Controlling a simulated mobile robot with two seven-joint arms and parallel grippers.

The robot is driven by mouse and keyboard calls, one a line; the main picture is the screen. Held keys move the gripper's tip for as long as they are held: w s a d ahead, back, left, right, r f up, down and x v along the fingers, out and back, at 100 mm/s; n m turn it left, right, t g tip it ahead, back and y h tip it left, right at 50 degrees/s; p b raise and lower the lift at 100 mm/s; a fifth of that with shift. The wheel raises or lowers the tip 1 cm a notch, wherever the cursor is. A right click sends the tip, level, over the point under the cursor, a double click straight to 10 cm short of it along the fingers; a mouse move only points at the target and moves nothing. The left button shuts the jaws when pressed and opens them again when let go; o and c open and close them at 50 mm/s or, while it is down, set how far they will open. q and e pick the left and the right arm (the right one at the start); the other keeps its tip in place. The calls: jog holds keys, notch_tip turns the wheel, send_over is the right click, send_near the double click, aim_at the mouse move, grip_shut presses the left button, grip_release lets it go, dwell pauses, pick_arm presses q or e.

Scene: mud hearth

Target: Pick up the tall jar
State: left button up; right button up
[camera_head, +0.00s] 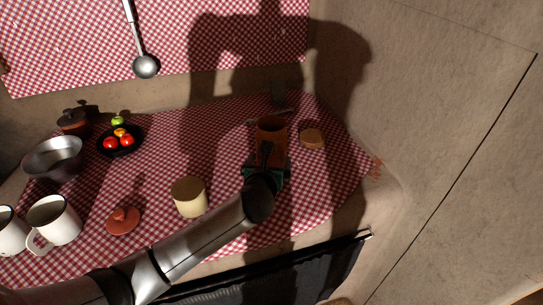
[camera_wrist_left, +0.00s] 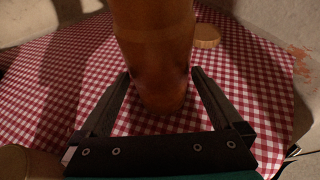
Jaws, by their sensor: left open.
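The tall jar is an orange-brown clay vessel (camera_head: 271,128) that stands upright on the checked cloth, toward the right end of the counter in the head view. In the left wrist view the jar (camera_wrist_left: 157,55) fills the upper middle, and its top is cut off. My left gripper (camera_head: 266,160) is in front of the jar and hides its lower part in the head view. In the left wrist view its two fingers (camera_wrist_left: 158,82) are spread apart, one on each side of the jar's lower part. I cannot tell whether either finger touches it. My right gripper is not in view.
A round tan lid (camera_head: 311,138) lies just right of the jar. A cream canister (camera_head: 189,197) and a reddish lid (camera_head: 123,221) are to the left. Farther left are white mugs (camera_head: 54,222), a metal bowl (camera_head: 54,159) and a dark fruit bowl (camera_head: 120,147). A wall (camera_head: 430,130) rises at right.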

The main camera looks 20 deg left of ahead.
aim_at(270, 159)
pick_arm(q)
jog(key=b+x, duration=0.1)
jog(key=x, duration=0.2)
jog(key=shift+w, duration=0.45)
jog(key=shift+w+a+b, duration=0.15)
jog(key=shift+w+b, duration=0.15)
jog(key=shift+c, duration=0.4)
jog(key=c, duration=1.1)
jog(key=shift+c, duration=0.9)
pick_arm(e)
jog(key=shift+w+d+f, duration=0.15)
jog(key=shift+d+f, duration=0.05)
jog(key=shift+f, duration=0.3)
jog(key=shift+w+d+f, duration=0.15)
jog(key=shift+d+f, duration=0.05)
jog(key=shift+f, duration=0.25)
pick_arm(q)
jog(key=shift+r, duration=0.15)
